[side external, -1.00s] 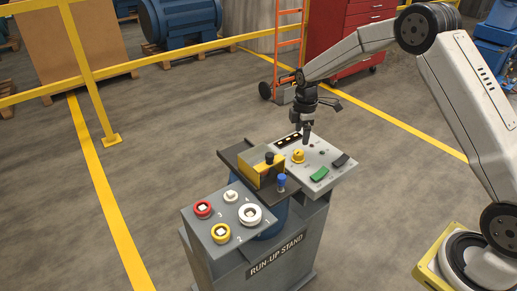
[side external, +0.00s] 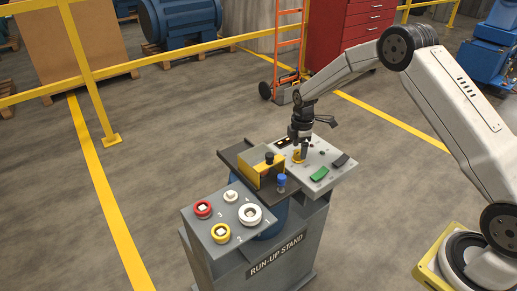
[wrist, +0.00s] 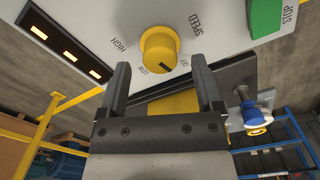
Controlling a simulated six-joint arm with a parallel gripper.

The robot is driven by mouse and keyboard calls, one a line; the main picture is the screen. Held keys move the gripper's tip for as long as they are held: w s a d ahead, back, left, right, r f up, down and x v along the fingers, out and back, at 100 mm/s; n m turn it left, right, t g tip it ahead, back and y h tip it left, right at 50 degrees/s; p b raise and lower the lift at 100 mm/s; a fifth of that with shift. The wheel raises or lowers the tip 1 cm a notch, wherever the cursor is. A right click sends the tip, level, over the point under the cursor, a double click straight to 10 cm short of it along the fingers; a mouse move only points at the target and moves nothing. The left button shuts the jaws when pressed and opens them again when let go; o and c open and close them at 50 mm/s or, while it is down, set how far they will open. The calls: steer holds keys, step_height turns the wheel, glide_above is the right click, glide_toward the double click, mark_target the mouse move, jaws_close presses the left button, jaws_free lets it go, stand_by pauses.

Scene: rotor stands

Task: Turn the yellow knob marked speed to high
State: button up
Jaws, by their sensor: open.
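The yellow knob (wrist: 159,46) marked SPEED sits on a pale panel (wrist: 90,22) with OFF, LOW and HIGH labels around it. Its dark pointer line aims at the edge between the LOW and OFF labels, closer to OFF. My gripper (wrist: 159,62) is open, with one finger on each side of the knob's width in the wrist view and a gap on both sides. In the side view my gripper (side external: 302,150) is down at the knob (side external: 297,157) and partly hides it. I cannot tell whether the fingertips reach around it.
The lower panel (side external: 241,237) carries red, yellow and white controls.

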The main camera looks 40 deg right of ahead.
steer(key=shift+f, duration=0.95)
jaws_close()
